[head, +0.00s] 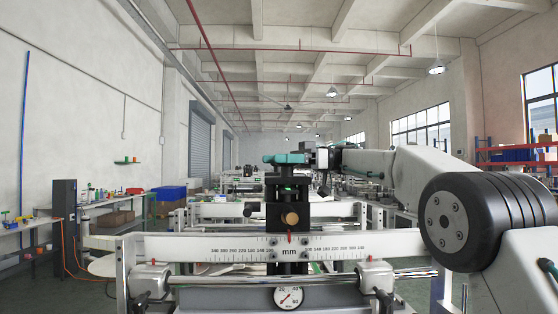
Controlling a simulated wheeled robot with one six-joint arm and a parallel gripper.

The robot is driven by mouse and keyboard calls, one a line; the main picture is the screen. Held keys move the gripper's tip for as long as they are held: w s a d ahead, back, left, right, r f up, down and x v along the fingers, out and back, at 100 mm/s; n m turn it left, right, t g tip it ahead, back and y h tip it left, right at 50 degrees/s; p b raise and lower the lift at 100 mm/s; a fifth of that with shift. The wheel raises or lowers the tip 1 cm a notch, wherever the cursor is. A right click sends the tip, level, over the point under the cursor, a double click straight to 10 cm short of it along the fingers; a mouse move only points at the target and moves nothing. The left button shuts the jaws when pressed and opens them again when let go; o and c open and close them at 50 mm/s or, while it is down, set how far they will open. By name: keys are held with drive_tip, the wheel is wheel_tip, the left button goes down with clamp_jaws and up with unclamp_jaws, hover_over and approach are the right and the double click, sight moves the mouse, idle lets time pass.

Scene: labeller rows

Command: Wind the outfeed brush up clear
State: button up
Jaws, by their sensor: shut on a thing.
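A teal hand knob (284,158) tops a black slide post (286,213) in the middle of the head view. The post stands upright at a white ruled beam (190,247) marked in mm, with a red pointer near the scale's middle. A round dial (288,297) sits below it. My gripper (306,158) comes in from the right at knob height and is shut on the teal knob's right side; its fingertips are small and partly hidden. I cannot make out the brush itself; the beam and post hide what lies behind.
A steel rod (225,279) with clamp blocks (375,277) runs below the beam. Further machine rows stand behind. A bench (100,206) with a blue bin (171,193) lines the left wall, with floor between. Shelving (515,152) stands at the right.

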drive_tip(key=shift+n+g+h, duration=0.4)
drive_tip(key=shift+n+g, duration=0.2)
drive_tip(key=shift+g, duration=0.2)
drive_tip(key=shift+s, duration=0.1)
drive_tip(key=o, duration=0.9)
drive_tip(key=shift+o, duration=0.2)
